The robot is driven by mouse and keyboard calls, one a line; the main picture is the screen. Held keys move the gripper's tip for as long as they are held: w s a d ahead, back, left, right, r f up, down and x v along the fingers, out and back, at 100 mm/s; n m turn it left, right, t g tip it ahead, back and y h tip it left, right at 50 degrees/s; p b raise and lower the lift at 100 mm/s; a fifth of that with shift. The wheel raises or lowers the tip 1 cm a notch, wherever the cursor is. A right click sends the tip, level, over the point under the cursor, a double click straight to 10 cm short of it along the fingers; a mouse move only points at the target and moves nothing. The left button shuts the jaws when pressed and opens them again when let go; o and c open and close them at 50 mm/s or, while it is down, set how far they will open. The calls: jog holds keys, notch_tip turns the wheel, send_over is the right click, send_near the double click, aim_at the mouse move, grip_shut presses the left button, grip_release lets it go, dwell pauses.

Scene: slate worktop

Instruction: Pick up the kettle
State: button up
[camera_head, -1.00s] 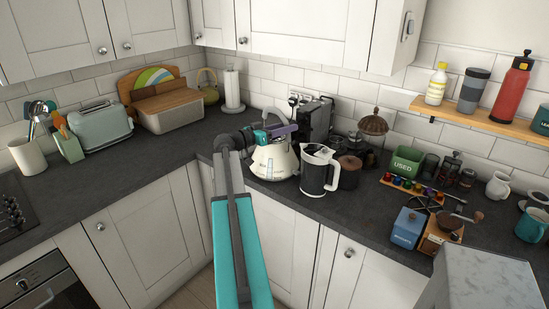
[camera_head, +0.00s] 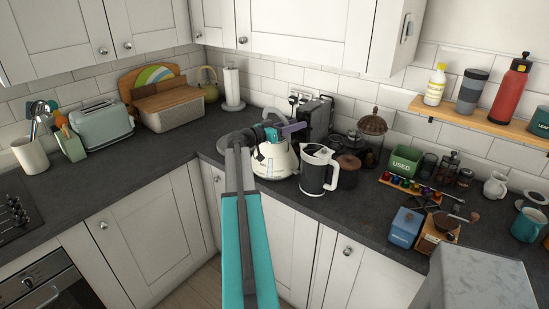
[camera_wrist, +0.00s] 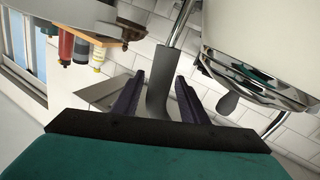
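The cream kettle (camera_head: 274,163) stands on the dark worktop near the corner, partly hidden behind my arm and gripper. My gripper (camera_head: 293,130), with purple fingers, is over the top of the kettle in the head view. In the wrist view, a grey handle grip (camera_wrist: 161,92) with a chrome rod lies between the two fingers (camera_wrist: 160,98). Narrow gaps show beside the grip, so the fingers look open around it and not closed on it. The kettle's cream body (camera_wrist: 250,30), with chrome and a dark knob, shows at the right of the wrist view.
A black-and-white jug (camera_head: 317,170) stands close right of the kettle, with a dark brown canister (camera_head: 348,173) beyond it. A black appliance (camera_head: 318,122) is behind the kettle. A wall shelf (camera_head: 470,116) holds bottles at the right.

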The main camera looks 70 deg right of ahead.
grip_shut()
dwell(0.7)
dwell(0.5)
jog(key=shift+r, duration=0.15)
